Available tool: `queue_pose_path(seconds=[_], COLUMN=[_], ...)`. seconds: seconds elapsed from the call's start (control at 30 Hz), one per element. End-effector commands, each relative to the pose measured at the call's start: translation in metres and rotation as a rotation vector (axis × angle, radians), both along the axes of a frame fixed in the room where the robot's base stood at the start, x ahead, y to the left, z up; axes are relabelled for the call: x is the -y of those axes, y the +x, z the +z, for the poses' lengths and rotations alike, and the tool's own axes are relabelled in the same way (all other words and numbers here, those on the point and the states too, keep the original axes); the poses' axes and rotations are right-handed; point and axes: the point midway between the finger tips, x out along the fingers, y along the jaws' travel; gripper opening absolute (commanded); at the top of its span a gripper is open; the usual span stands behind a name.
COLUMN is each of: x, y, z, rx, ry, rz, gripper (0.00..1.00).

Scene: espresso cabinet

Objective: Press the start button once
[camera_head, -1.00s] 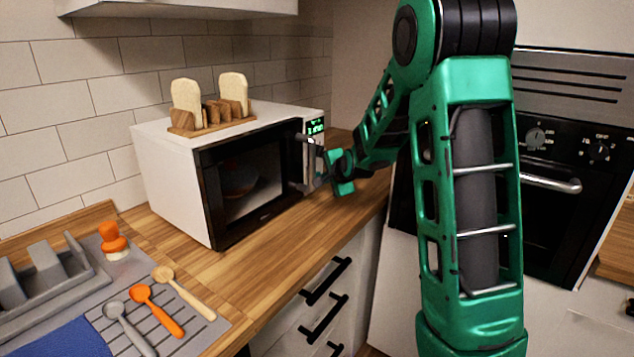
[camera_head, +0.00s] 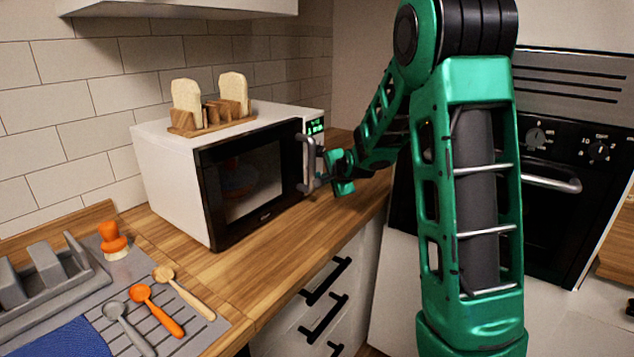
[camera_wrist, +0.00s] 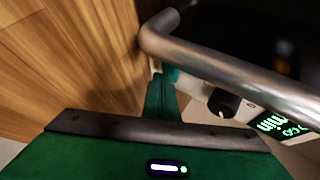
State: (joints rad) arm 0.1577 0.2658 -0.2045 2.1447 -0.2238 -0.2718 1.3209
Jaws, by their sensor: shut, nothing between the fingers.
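The white microwave (camera_head: 170,180) stands on the wooden counter with its black-framed door (camera_head: 250,175) closed. Its green-lit display (camera_head: 315,126) is at the upper right of the front, and also shows in the wrist view (camera_wrist: 280,125). A black knob (camera_wrist: 224,103) sits beside it on the control panel. The metal door handle (camera_wrist: 225,72) crosses the wrist view in front of the panel. My gripper (camera_wrist: 162,90) is shut and empty, close to the panel's lower part by the handle. I cannot tell whether its tip touches the panel. The start button is not visible.
Toast in a wooden rack (camera_head: 212,124) stands on the microwave. Spoons (camera_head: 155,305), an orange brush (camera_head: 112,238) and a grey dish rack (camera_head: 45,275) lie at the left. The oven (camera_head: 560,170) is at the right. The counter before the microwave is clear.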

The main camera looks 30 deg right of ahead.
Motion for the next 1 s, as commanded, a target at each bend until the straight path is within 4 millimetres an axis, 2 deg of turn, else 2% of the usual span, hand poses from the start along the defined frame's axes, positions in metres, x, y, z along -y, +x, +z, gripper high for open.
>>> queue_pose_path(seconds=[0.33,0.77,1.0], x=[0.008,0.009,0.017], y=[-0.015,-0.019,-0.034], z=[0.0,0.0,0.0], rx=[0.001,0.0,0.0], ry=[0.001,-0.001,0.0], rz=[0.0,-0.001,-0.001], gripper=[0.0,0.0,0.0])
